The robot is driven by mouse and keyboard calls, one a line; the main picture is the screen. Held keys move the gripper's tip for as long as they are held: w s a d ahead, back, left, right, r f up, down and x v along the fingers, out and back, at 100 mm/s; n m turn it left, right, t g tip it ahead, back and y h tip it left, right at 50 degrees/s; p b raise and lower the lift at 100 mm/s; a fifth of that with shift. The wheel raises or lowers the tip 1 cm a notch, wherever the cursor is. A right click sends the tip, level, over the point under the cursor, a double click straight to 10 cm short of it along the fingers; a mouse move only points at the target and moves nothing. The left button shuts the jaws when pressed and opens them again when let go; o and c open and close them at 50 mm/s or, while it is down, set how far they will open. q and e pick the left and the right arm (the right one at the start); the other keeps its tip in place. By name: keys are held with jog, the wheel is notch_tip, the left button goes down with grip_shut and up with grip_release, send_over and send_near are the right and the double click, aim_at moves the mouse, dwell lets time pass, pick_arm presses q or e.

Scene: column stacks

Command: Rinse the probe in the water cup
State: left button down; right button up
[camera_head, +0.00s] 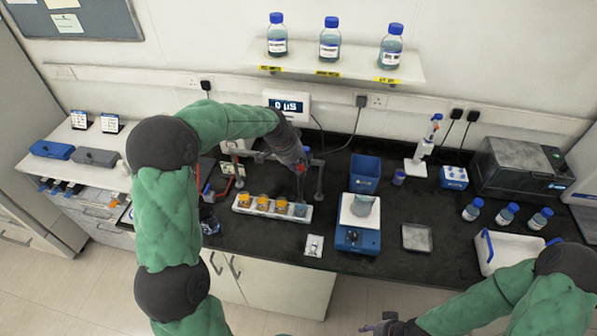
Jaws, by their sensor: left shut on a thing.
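A white rack (272,213) on the black bench holds three cups with orange-brown contents (262,203) and, at its right end, a blue-grey cup (300,210) that looks like the water cup. My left gripper (301,168) is above that right end, shut on the thin dark probe (300,188). The probe points down towards the blue-grey cup; I cannot tell whether its tip is inside. The gripper partly hides the probe. My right gripper (380,327) is low at the front, in front of the bench, apart from everything; its jaws are too small to read.
A meter with a lit display (287,105) is on the wall behind. Grey stands flank my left gripper. A white tray (511,252) stands at the right.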

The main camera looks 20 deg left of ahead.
pick_arm(q)
jog(key=shift+w+r, duration=0.2)
jog(key=shift+r, duration=0.2)
jog(key=c, duration=1.2)
grip_release()
jog(key=shift+r, duration=0.1)
jog(key=shift+o, duration=0.9)
jog(key=shift+s, duration=0.1)
jog(key=v, duration=1.1)
jog(key=shift+r, duration=0.4)
jog(key=shift+s, duration=0.15)
